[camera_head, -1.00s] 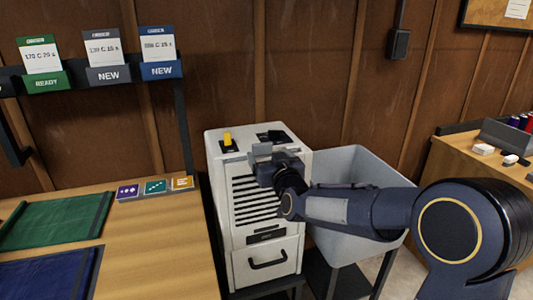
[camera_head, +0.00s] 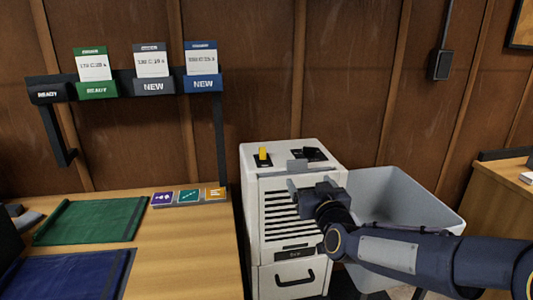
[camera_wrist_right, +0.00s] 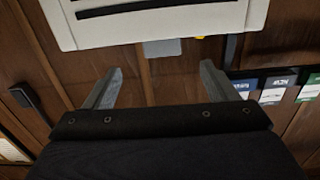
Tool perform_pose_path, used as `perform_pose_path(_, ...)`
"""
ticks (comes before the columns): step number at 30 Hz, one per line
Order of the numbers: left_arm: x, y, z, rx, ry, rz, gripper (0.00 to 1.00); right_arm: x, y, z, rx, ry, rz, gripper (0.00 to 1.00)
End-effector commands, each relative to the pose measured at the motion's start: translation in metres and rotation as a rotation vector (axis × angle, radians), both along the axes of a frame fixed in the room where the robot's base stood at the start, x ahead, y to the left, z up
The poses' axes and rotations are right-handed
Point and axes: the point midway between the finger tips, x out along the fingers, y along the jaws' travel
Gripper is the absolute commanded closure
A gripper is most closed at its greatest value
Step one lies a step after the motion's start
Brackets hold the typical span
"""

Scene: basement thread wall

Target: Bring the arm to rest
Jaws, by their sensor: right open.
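My right arm comes in from the right in the head view. My right gripper (camera_head: 295,177) is in front of the upper front and top edge of a white slotted machine (camera_head: 260,257); I cannot tell how far it stands off it. In the wrist view my right gripper (camera_wrist_right: 160,75) shows two grey fingers spread apart with nothing between them. The machine (camera_wrist_right: 160,25) fills the top of that view, beyond the fingertips. My left gripper is not in view.
A grey bin (camera_head: 395,190) stands right of the machine, behind my forearm. A wooden table (camera_head: 190,250) on the left holds a green mat (camera_head: 90,220), a blue mat (camera_head: 65,277) and small coloured cards (camera_head: 188,197). A tag rack (camera_head: 125,85) hangs on the wall above.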

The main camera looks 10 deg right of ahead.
Motion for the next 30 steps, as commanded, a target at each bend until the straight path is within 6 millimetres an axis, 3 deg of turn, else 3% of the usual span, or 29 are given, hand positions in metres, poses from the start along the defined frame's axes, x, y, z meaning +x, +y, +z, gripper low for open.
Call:
perform_pose_path(2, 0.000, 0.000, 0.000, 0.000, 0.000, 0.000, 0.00, -0.014, -0.009, -0.003, 0.036, 0.053, 0.011, 0.21)
perform_pose_path(5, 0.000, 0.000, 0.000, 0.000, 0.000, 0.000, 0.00, -0.051, -0.019, -0.016, 0.114, 0.190, 0.053, 0.21)
perform_pose_path(12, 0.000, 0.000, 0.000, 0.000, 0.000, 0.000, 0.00, -0.192, -0.018, -0.070, 0.274, 0.613, 0.154, 0.21)
perform_pose_path(21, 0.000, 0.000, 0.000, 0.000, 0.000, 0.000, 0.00, -0.313, -0.007, -0.121, 0.329, 0.954, 0.150, 0.21)
perform_pose_path(24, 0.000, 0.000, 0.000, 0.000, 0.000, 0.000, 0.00, -0.347, -0.004, -0.137, 0.337, 1.048, 0.129, 0.21)
perform_pose_path(25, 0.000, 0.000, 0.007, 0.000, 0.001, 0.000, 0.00, -0.353, -0.003, -0.133, 0.340, 1.068, 0.126, 0.21)
perform_pose_path(27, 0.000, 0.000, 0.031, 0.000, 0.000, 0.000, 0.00, -0.349, -0.003, -0.107, 0.338, 1.063, 0.130, 0.21)
perform_pose_path(30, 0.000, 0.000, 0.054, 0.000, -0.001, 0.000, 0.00, -0.349, -0.003, -0.085, 0.338, 1.062, 0.131, 0.21)
